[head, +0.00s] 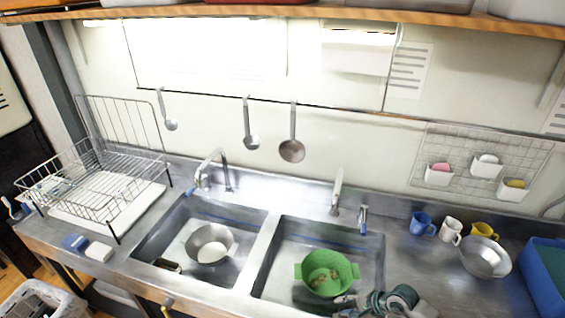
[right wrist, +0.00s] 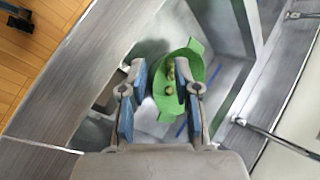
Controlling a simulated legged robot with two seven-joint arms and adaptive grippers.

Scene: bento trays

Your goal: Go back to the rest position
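My right gripper (head: 385,303) shows at the bottom edge of the head view, just right of the green strainer bowl (head: 325,287) in the right sink basin. In the right wrist view its two blue-padded fingers (right wrist: 160,82) stand apart with nothing gripped between them. The green bowl (right wrist: 193,62) shows beyond the fingertips, with several small brownish-green pieces inside it. My left gripper is not visible in the head view.
A metal bowl (head: 209,244) sits in the left basin. A dish rack (head: 95,187) stands at left. Blue, white and yellow mugs (head: 451,230), another metal bowl (head: 485,257) and a blue bin (head: 545,280) are at right. Faucets (head: 213,165) rise behind the basins.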

